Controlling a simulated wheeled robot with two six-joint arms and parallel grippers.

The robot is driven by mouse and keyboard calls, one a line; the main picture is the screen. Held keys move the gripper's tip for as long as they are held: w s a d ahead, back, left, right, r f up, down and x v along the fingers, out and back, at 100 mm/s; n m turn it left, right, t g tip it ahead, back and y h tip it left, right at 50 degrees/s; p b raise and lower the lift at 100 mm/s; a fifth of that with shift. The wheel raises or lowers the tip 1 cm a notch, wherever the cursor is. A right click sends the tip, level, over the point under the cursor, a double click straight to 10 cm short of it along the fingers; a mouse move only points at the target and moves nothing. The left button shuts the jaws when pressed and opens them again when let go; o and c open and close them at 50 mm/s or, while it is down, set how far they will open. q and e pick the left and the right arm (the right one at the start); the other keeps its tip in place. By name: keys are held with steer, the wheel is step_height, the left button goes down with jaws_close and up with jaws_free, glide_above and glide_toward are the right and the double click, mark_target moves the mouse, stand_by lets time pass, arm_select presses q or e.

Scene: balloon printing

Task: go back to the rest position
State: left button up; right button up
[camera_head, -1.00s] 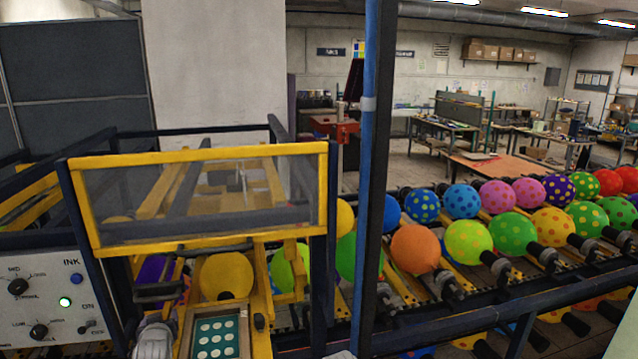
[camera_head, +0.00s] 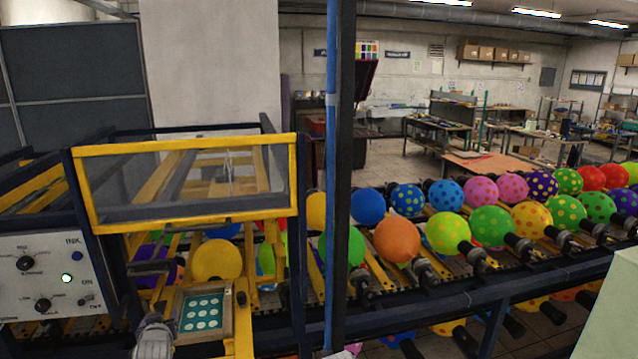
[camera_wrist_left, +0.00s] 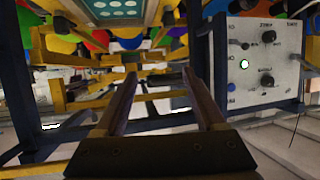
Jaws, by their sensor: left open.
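My left gripper (camera_wrist_left: 155,95) is open in the left wrist view, its two fingers apart with nothing between them. In the head view, part of my left arm (camera_head: 154,338) shows at the bottom left, below the printing frame; its fingertips cannot be made out there. The control panel (camera_head: 45,276) with knobs and a lit green light stands at the left. It also shows to the right of the fingers in the left wrist view (camera_wrist_left: 262,62). A teal plate with white dots (camera_head: 203,311) sits in the yellow printing frame. My right gripper is not in view.
A yellow-edged clear guard (camera_head: 190,185) stands above the plate. A dark post (camera_head: 342,180) rises beside it. Rows of coloured balloons (camera_head: 490,228) sit on the conveyor at the right. Work tables (camera_head: 440,135) stand far behind, with open floor between.

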arm_select(q)
steer(key=s+d+f+m+g+h, duration=0.1)
steer(key=d+f+g, duration=0.1)
steer(key=d, duration=0.4)
steer(key=s+d+f+m+g+h, duration=0.1)
steer(key=s+d+f+g, duration=0.1)
steer(key=d+f, duration=0.2)
steer(key=s+d+f+m+g+h, duration=0.1)
steer(key=d+f, duration=0.3)
steer(key=d, duration=0.6)
steer(key=shift+s+m+g+h, duration=0.4)
steer(key=shift+s+m+h, duration=0.2)
steer(key=shift+s, duration=0.05)
steer(key=s+d+f+m+g, duration=0.2)
steer(key=s+d+g, duration=0.1)
steer(key=s+d, duration=0.45)
steer(key=s+d+f+m+g, duration=0.2)
steer(key=s+d+m+g, duration=0.15)
steer(key=s+d, duration=0.45)
step_height(320, 180, down, 13)
steer(key=a+b, duration=0.1)
steer(key=b, duration=1.2)
steer(key=shift+a+r+n+h, duration=0.15)
steer(key=shift+a+n+h, duration=0.05)
steer(key=shift+n+h, duration=0.15)
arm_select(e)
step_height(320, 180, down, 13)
